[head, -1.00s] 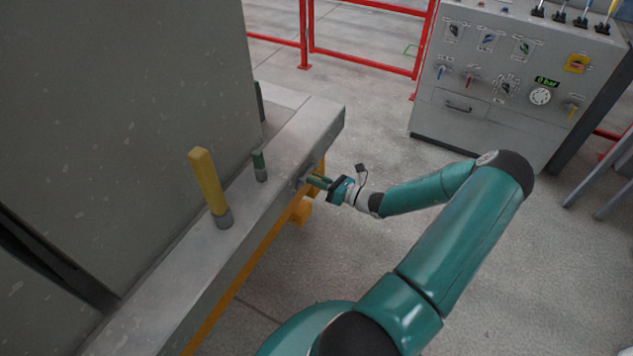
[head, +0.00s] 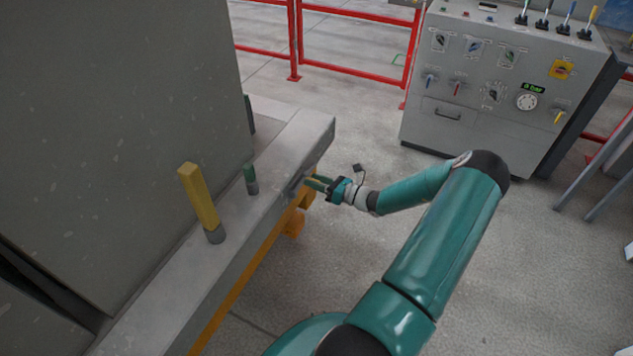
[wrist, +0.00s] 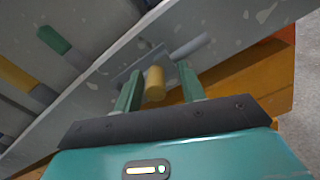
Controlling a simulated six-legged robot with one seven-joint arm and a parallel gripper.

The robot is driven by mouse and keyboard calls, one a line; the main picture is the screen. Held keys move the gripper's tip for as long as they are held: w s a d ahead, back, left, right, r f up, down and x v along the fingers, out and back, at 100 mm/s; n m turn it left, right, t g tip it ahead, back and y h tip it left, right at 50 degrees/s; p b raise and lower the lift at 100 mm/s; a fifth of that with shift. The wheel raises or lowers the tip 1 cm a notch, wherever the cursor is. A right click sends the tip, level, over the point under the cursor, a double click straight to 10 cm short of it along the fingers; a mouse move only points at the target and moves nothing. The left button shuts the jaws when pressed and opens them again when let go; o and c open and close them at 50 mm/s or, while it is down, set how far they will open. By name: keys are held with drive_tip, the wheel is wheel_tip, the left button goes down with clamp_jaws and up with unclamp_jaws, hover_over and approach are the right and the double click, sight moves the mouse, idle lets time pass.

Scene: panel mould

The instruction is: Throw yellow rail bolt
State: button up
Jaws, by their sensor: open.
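The yellow rail bolt (wrist: 154,82) shows in the wrist view as a short yellow knob on a grey plate (wrist: 140,66) on the side face of the grey rail. My gripper (wrist: 160,72) is open, with one green finger on each side of the knob. A small gap seems to show between the knob and the right finger; contact on the left cannot be told. In the head view my gripper (head: 318,183) is at the rail's outer side, and its fingers largely hide the bolt.
A tall yellow post (head: 198,195) and a shorter green post (head: 250,179) stand on the grey rail (head: 290,140), beside a large grey panel (head: 120,120). Orange framework (head: 296,222) lies below the rail. A control cabinet (head: 470,120) and red railings (head: 350,70) stand behind.

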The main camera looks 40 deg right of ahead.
drive_tip(key=v, duration=1.3)
drive_tip(key=shift+s+d, duration=0.25)
drive_tip(key=shift+s, duration=0.1)
drive_tip(key=shift+r, duration=0.1)
drive_tip(key=w+a+r+n+g+y, duration=0.1)
drive_tip(key=w+a+r+n+g, duration=0.2)
drive_tip(key=a+r+n+g, duration=0.65)
drive_tip(key=w+a+r+n+g+y, duration=0.1)
drive_tip(key=w+a+r+n+g, duration=0.5)
drive_tip(key=a+n, duration=0.6)
drive_tip(key=s+a+r+n+t+h, duration=0.2)
drive_tip(key=s+a+r+n+h, duration=0.2)
drive_tip(key=s+a+r+n, duration=0.3)
drive_tip(key=s+a+r+n+t+h, duration=0.2)
drive_tip(key=s+a+r+n, duration=0.5)
drive_tip(key=a+r, duration=0.4)
drive_tip(key=shift+a+r+n+h, duration=0.3)
drive_tip(key=shift+a+n+h, duration=0.25)
drive_tip(key=shift+a+h, duration=0.35)
